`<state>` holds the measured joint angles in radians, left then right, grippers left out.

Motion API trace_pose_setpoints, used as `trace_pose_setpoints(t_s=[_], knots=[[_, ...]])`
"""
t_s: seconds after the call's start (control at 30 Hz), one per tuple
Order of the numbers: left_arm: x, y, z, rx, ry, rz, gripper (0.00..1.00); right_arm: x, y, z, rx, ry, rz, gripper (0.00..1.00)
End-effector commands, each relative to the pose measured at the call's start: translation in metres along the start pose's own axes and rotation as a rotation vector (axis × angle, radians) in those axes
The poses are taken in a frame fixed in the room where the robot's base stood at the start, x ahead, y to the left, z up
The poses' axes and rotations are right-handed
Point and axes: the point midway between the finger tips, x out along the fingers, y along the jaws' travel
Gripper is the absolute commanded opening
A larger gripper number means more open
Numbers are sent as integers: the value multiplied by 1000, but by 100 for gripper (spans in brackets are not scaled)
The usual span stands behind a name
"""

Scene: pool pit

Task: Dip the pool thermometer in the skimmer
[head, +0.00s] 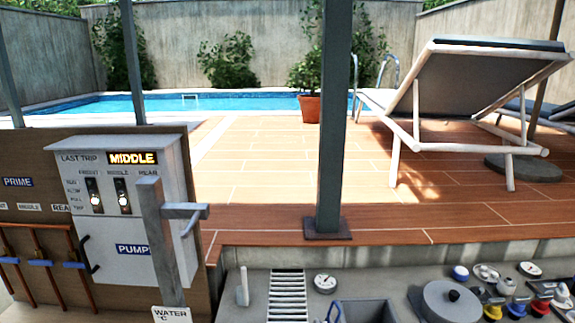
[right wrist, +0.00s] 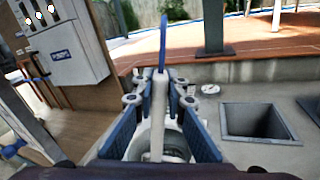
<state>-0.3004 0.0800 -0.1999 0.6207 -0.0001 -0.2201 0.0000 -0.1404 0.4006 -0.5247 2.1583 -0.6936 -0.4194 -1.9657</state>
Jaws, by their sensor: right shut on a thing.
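The pool thermometer (right wrist: 157,112) is a white stick with a blue loop at its top. My right gripper (right wrist: 159,92) is shut on it, with a blue-padded finger on each side. In the right wrist view a round whitish opening (right wrist: 172,142) shows below the thermometer, partly hidden by the fingers. I cannot tell whether the thermometer's lower end is inside it. My left gripper is not in view.
A pump box (head: 130,205) with a lit MIDDLE display stands at the left, beside a grey post (head: 155,225). A grate (head: 287,290), a small round gauge (head: 325,283), a grey lid (head: 450,302) and several valves sit on the counter. A dark post (head: 333,130) rises behind.

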Motion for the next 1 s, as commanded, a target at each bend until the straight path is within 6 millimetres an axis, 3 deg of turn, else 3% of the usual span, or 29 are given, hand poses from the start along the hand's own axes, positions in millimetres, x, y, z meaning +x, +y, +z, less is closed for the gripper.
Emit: trace_pose_setpoints(t_s=[0.03,0.1,0.4,0.6,1.0], knots=[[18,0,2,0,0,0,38,-13,-11,-13,8,-6,-36,0],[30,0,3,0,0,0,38,-31,-27,-17,7,-18,-91,0],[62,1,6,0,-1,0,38,-90,-79,-17,3,-68,-277,0],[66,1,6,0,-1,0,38,-103,-90,-13,1,-81,-315,0],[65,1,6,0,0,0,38,-103,-90,-13,1,-81,-315,0]])
